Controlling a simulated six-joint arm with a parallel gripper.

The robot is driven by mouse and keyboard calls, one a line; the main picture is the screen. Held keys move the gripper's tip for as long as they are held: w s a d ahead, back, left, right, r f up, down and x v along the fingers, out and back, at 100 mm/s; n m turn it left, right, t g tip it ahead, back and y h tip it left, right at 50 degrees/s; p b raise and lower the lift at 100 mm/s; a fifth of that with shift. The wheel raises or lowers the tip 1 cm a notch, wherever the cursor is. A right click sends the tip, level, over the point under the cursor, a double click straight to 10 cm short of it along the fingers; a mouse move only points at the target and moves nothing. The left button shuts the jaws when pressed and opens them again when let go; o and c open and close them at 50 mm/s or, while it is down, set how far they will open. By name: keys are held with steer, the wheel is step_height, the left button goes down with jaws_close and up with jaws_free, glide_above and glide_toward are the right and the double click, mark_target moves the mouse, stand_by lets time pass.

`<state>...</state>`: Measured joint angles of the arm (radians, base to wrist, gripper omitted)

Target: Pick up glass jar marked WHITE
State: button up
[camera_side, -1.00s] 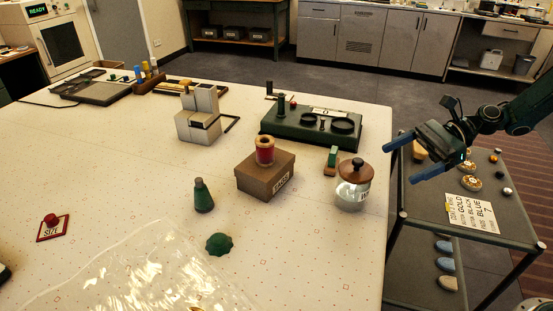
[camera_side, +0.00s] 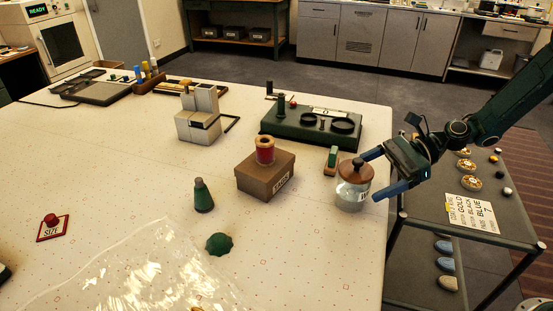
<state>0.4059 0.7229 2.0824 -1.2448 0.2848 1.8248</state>
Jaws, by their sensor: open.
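The glass jar (camera_side: 352,192) stands upright near the right edge of the white-covered table (camera_side: 120,190). The label is too small and partly cut off to read. My gripper (camera_side: 369,177) comes from the right and is open. One blue finger is beside the lid at the far side, and the other is to the right of the jar at the near side. I cannot tell whether either finger touches the jar.
Left of the jar stand a brown box (camera_side: 262,180) with a red spool (camera_side: 265,150) on it and a small green-and-wood block (camera_side: 332,160). A dark green scale (camera_side: 310,128) is behind. A dark cart (camera_side: 440,225) stands right of the table.

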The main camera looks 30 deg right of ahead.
mark_target(339, 190)
steer(key=shift+x, duration=2.35)
steer(key=shift+w, duration=0.15)
steer(key=shift+d, duration=0.1)
steer(key=c, duration=1.5)
steer(key=shift+c, duration=0.2)
steer(key=shift+r, duration=0.15)
step_height(339, 190, up, 20)
